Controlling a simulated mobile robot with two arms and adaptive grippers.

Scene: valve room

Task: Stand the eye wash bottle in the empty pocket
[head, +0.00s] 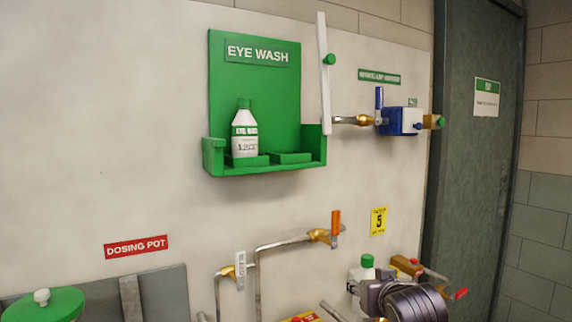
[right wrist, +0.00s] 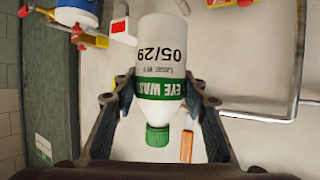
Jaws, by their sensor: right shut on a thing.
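My right gripper (head: 364,292) is low at the right in the head view, shut on a white eye wash bottle (head: 367,274) with a green cap. The right wrist view shows my fingers (right wrist: 160,104) closed on either side of the bottle (right wrist: 165,55), at its green band; its label reads 05/29. In the head view its cap points up. The green eye wash station (head: 273,110) is on the wall above and to the left. A similar bottle (head: 244,135) stands in its left pocket. The right pocket (head: 291,157) is empty. My left gripper is out of view.
Pipes with an orange-handled valve (head: 335,225) and a white-handled valve (head: 240,268) run below the station. A white bar (head: 323,75) and a blue valve (head: 398,121) are right of it. A green-lidded dosing pot (head: 42,305) is at lower left.

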